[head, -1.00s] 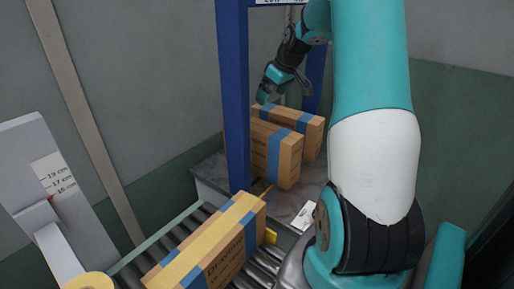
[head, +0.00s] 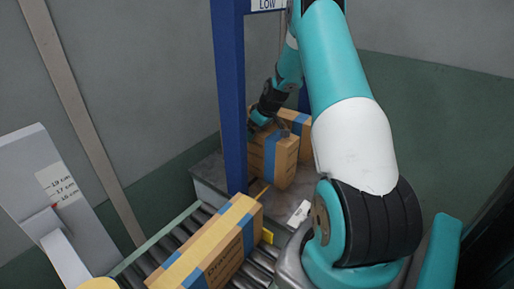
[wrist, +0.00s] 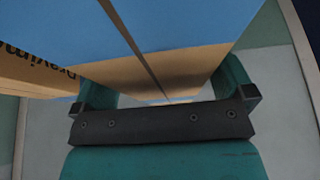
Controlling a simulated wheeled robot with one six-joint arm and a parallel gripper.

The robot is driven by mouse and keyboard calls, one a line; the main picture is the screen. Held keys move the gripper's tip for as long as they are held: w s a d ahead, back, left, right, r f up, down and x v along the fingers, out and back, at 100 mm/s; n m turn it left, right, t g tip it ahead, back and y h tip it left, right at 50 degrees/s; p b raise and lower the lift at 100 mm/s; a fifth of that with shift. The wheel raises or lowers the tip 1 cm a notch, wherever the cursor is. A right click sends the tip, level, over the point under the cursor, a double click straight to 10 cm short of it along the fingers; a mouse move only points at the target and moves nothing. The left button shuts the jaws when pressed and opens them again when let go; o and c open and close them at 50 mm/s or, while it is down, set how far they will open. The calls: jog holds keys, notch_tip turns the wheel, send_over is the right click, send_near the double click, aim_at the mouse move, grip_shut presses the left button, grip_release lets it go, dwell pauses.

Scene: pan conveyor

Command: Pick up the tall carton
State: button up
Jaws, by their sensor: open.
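Two brown cartons with blue tape stand on the grey table: a front carton (head: 272,160) and a rear carton (head: 299,126) behind it to the right. A third carton (head: 210,247) with blue tape lies on the roller conveyor. I cannot tell for certain which is the tall one. My gripper (head: 266,126) is at the top of the front carton. In the wrist view, the open fingers of my gripper (wrist: 165,88) stand either side of a blue-taped carton (wrist: 165,68). Contact with it cannot be told.
A blue post (head: 231,100) of a frame with a "LOW" sign (head: 267,5) rises left of the front carton. The grey table (head: 213,176) has bare room at its left. A roller conveyor (head: 165,240) runs in front. A grey panel with a height scale (head: 62,190) stands left.

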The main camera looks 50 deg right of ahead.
jog(key=shift+f, duration=0.1)
jog(key=shift+c, duration=0.5)
jog(key=c, duration=1.4)
jog(key=shift+c, duration=0.3)
